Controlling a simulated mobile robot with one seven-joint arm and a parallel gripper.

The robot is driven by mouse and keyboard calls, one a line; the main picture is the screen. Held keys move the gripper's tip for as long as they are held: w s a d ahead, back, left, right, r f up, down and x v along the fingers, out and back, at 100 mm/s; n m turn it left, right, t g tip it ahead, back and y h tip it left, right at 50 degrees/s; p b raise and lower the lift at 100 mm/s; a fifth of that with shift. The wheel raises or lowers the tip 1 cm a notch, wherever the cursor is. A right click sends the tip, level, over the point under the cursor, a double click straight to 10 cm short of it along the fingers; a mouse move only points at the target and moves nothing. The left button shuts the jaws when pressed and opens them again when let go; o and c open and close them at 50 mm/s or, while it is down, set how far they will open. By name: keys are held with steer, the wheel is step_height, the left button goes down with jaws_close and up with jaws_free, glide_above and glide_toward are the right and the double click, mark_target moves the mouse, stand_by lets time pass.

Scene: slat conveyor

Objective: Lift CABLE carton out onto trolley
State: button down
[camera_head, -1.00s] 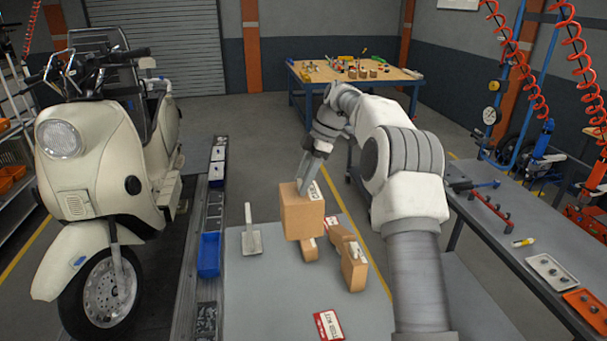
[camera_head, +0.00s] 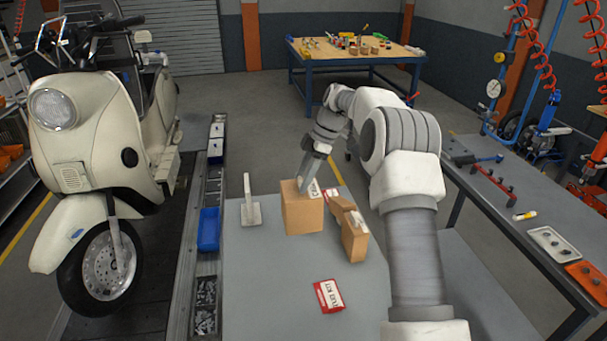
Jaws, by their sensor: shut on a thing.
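A brown carton (camera_head: 302,213) with a white label on top stands out at the far part of the grey trolley top (camera_head: 265,280). Only part of the label's lettering shows, and I cannot read it surely. My gripper (camera_head: 307,187) comes down from above and is shut on the carton's upper part. The carton is upright and very low over the trolley top or on it; I cannot tell if it touches.
A grey metal bracket (camera_head: 250,210) stands left of the carton. A red and white card (camera_head: 328,296) lies nearer on the trolley top, with clear surface around it. A scooter (camera_head: 110,170) and blue bin (camera_head: 209,230) are at left; a grey bench (camera_head: 500,220) is at right.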

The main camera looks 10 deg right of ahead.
steer(key=shift+f+b, duration=3.45)
steer(key=shift+f, duration=2.25)
steer(key=shift+f+b, duration=0.4)
steer(key=shift+b, duration=0.05)
steer(key=shift+c, duration=0.2)
jaws_free()
steer(key=shift+d, duration=0.1)
steer(key=p+v, duration=0.2)
steer(key=v, duration=1.5)
steer(key=shift+r, duration=0.15)
steer(key=shift+d, duration=0.1)
